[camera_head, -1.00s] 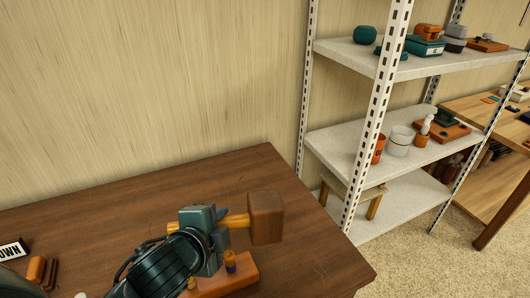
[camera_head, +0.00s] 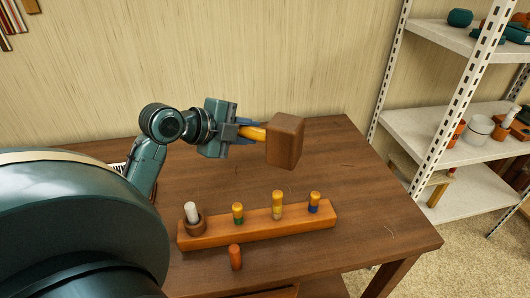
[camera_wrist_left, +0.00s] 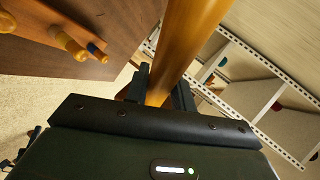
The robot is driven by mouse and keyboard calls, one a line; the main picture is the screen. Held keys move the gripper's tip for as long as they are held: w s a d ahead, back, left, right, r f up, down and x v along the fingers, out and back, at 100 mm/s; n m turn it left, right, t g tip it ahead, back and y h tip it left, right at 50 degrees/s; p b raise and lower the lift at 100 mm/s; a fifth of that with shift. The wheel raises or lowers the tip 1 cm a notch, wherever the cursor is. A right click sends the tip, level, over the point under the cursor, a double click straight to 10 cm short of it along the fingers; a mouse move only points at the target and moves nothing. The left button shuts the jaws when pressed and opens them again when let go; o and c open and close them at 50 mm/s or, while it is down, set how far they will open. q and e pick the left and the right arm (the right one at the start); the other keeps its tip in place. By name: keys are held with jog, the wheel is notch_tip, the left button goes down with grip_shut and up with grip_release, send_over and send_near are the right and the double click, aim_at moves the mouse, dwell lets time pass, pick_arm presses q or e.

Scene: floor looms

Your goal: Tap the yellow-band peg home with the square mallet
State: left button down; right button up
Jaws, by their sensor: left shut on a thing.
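My left gripper (camera_head: 236,131) is shut on the yellow-orange handle (camera_head: 252,133) of the square mallet. The mallet's brown block head (camera_head: 285,140) is in the air to the right of the gripper, above and behind the peg block. The orange peg block (camera_head: 258,229) lies on the table. The yellow-band peg (camera_head: 277,203) stands in it, sticking up more than the green-band peg (camera_head: 238,213) and the blue-band peg (camera_head: 314,203). In the left wrist view the handle (camera_wrist_left: 182,45) runs up from the jaws, and the blue-band peg (camera_wrist_left: 96,51) shows at upper left. My right gripper is out of view.
An orange cylinder (camera_head: 235,257) stands in front of the block. White shelving (camera_head: 426,132) is beyond the table's right edge. The table right of the block is clear.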

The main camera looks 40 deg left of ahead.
pick_arm(q)
jog(key=shift+s+a+r, duration=0.3)
jog(key=shift+a+r, duration=0.05)
jog(key=shift+r, duration=0.1)
jog(key=shift+w, duration=0.1)
notch_tip(320, 180, down, 3)
jog(key=b, duration=0.2)
jog(key=shift+b, duration=0.3)
jog(key=shift+f+b, duration=0.45)
jog(key=shift+f, duration=0.05)
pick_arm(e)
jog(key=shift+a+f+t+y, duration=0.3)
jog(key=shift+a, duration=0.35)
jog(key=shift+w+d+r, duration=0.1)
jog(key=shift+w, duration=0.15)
